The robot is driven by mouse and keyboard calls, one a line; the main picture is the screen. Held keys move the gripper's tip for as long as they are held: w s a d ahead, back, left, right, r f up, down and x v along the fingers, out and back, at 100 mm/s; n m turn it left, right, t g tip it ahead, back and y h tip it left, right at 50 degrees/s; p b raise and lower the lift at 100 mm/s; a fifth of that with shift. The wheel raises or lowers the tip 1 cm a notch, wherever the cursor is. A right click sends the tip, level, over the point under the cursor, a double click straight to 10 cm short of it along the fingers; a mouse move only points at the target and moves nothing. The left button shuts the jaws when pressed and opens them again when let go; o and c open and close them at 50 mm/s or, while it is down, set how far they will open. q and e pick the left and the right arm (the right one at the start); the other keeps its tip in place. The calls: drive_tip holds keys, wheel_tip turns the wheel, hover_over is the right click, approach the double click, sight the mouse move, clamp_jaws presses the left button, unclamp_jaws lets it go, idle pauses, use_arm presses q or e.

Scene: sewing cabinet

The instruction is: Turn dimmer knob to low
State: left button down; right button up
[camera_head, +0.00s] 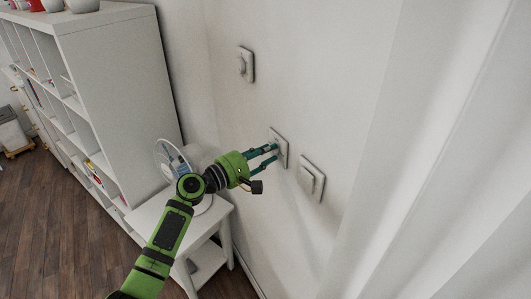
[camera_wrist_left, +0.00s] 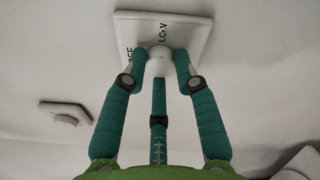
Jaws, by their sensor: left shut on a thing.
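The dimmer's white square plate (camera_head: 283,142) is on the wall near the middle of the head view. Fingers hide part of the knob, and any pointer mark cannot be made out. My right gripper is out of view.
Another wall plate (camera_head: 311,179) is close at the lower right, and one (camera_head: 246,65) is higher up at left. A white fan (camera_head: 172,156) stands on a small white table (camera_head: 150,216) under my arm. A white shelf (camera_head: 118,75) is at left, a pale curtain (camera_head: 440,160) at right.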

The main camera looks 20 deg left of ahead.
use_arm(q)
drive_tip(key=c, duration=1)
unclamp_jaws()
drive_tip(key=shift+w+a+r, duration=0.1)
drive_tip(key=shift+a+r, duration=0.05)
drive_tip(key=shift+r, duration=0.05)
drive_tip(key=shift+o, duration=0.2)
drive_tip(key=shift+f, duration=0.2)
drive_tip(key=shift+w, duration=0.1)
drive_tip(key=v, duration=1.2)
